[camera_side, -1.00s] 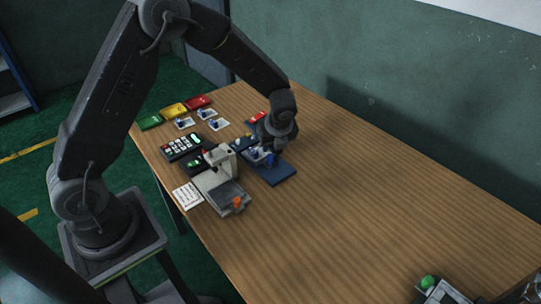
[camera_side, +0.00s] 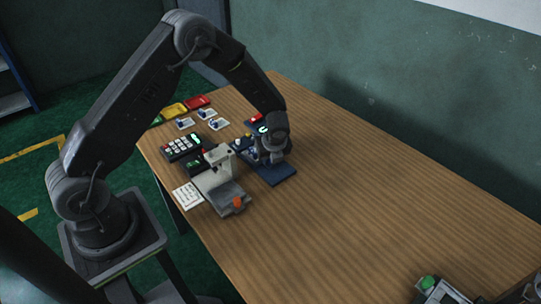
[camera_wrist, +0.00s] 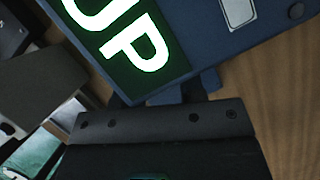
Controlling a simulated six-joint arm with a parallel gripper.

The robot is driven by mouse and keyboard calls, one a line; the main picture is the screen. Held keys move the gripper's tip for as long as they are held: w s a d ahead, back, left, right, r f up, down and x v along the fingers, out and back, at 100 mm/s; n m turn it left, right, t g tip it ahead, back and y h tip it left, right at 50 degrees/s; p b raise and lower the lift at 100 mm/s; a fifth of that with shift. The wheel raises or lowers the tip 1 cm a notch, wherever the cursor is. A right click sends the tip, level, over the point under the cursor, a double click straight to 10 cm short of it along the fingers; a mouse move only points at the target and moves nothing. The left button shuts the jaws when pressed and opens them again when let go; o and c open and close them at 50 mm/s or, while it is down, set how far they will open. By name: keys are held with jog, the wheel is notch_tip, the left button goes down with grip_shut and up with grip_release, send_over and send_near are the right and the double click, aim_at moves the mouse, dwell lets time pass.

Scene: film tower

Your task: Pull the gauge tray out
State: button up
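The pale gauge stand (camera_side: 217,162) is on the table left of my gripper (camera_side: 266,156). A grey tray (camera_side: 226,194) with an orange knob (camera_side: 238,202) is at its front, apart from my gripper. My gripper is low over a blue fixture (camera_side: 283,177) and hides part of it. In the wrist view my gripper's dark body (camera_wrist: 160,135) fills the bottom, beside the blue fixture (camera_wrist: 215,30) and its lit green display reading "UP" (camera_wrist: 130,40). The fingertips are not clear, so I cannot tell whether they are open or hold anything.
A keypad box (camera_side: 182,147) and a white card (camera_side: 187,195) are left of the stand. Small white trays with blue parts (camera_side: 207,113) and coloured bins (camera_side: 175,109) are at the back left. A device with a green button (camera_side: 428,283) is at the front right. The right tabletop is clear.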

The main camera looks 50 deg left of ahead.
grip_shut()
jog(key=shift+d, duration=0.1)
jog(key=d, duration=0.8)
jog(key=shift+c, duration=0.5)
grip_release()
jog(key=o, duration=0.3)
jog(key=shift+a, duration=0.1)
jog(key=shift+o, duration=0.2)
jog(key=v, duration=1.4)
